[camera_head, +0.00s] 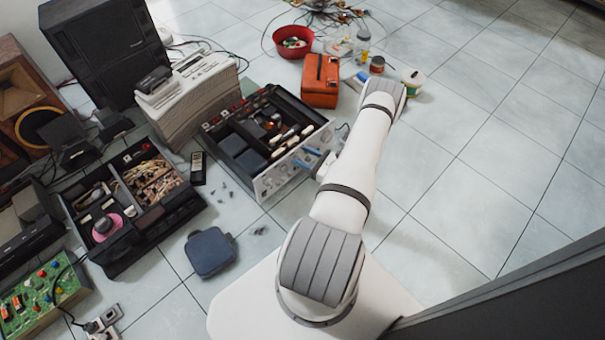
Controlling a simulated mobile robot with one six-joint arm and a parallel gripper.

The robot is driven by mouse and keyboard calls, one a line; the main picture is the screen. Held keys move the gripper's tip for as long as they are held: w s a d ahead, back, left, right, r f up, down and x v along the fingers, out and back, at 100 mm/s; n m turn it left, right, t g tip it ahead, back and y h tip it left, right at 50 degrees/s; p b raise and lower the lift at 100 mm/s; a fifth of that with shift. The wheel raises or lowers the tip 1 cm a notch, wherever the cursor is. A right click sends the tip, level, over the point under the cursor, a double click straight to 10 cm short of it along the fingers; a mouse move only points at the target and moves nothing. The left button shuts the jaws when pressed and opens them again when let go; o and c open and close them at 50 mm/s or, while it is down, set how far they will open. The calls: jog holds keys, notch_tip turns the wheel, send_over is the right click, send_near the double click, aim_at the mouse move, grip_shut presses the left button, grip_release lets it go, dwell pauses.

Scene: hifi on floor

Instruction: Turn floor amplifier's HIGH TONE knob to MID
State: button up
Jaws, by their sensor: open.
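The floor amplifier (272,182) is an open-topped black box with a silver front panel facing the lower right. It stands on the floor near the middle of the view. Small knobs show on its panel, but they are too small for me to read labels or tell which is HIGH TONE. My gripper (307,158) is at the right part of this panel, its two blue fingers pointing left toward it. The fingers are apart, and I see nothing held between them. Whether they touch a knob cannot be told. My gripper and arm hide part of the panel's right end.
An orange box (320,80) and a red bowl (293,42) stand behind the amplifier. A black parts case (130,215), a dark remote (198,168) and a blue-grey pouch (210,252) lie left and in front. Tiled floor at the right is clear.

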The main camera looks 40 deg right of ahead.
jog(key=s+d+f+m+t+h+b, duration=0.15)
jog(key=s+f+m+h, duration=0.25)
jog(key=f, duration=0.6)
jog(key=w+b, duration=0.3)
jog(key=w, duration=0.4)
jog(key=shift+w+f, duration=0.1)
jog(key=shift+a, duration=0.1)
jog(key=c, duration=1)
